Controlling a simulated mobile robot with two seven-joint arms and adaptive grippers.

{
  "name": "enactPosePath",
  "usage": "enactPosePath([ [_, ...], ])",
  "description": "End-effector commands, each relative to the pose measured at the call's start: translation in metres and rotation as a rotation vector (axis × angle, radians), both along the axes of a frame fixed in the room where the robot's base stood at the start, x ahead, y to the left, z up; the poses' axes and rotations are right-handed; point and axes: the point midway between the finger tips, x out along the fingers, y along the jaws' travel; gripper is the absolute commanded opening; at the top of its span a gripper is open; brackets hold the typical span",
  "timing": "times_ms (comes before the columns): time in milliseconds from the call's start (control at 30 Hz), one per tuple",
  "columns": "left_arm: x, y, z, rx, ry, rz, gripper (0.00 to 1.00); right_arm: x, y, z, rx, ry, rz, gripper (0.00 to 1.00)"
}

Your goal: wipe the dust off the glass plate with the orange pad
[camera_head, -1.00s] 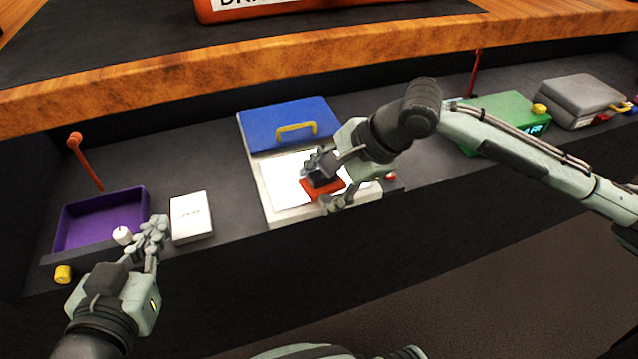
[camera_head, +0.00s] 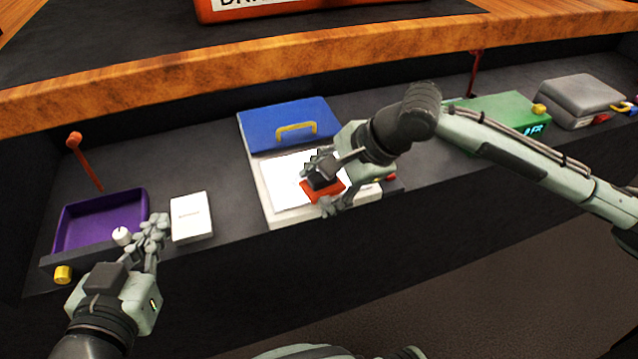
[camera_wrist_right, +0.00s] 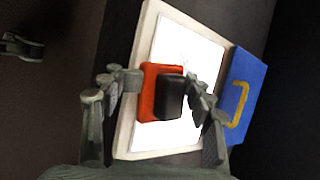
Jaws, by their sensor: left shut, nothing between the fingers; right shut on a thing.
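The orange pad (camera_head: 330,190) with its dark grip block is held in my right gripper (camera_head: 326,178), whose fingers are shut on the block. In the right wrist view the orange pad (camera_wrist_right: 150,84) and its black block (camera_wrist_right: 171,98) sit between the fingers of the right gripper (camera_wrist_right: 166,98). The pad is over the white glass plate (camera_wrist_right: 186,50), at its near part; whether it touches the surface is hard to tell. No dust can be made out on the plate (camera_head: 284,168). My left gripper (camera_head: 152,230) is shut and empty, near the purple tray.
A blue lid with a yellow handle (camera_head: 288,124) stands open behind the plate. A purple tray (camera_head: 72,222) and a white box (camera_head: 190,217) are at the left. A green box (camera_head: 508,112) and a grey case (camera_head: 572,92) stand at the right.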

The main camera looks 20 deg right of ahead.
Motion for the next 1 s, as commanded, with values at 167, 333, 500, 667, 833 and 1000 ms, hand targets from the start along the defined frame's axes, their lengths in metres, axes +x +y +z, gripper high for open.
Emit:
enactPosePath([
  [167,0.0,0.0,0.0,0.0,0.001,0.0,0.0,0.0,0.0,-0.004,0.0,0.001,0.0,0.07],
  [333,0.0,0.0,0.0,0.0,0.001,0.0,0.0,0.0,0.0,-0.008,0.0,0.001,0.0,0.07],
  [500,0.0,0.0,0.0,0.0,0.001,0.0,0.0,0.0,0.0,-0.011,0.0,0.001,0.0,0.07],
  [667,0.0,0.0,0.0,0.0,0.0,0.0,0.0,0.0,0.0,-0.013,0.001,0.0,0.0,0.07],
  [833,0.0,0.0,0.011,-0.001,-0.002,0.0,0.0,0.005,0.0,-0.01,0.001,0.002,-0.001,0.07],
  [1000,0.0,0.0,0.027,0.0,-0.001,0.0,0.0,0.019,0.001,-0.009,0.0,0.004,-0.001,0.07],
])
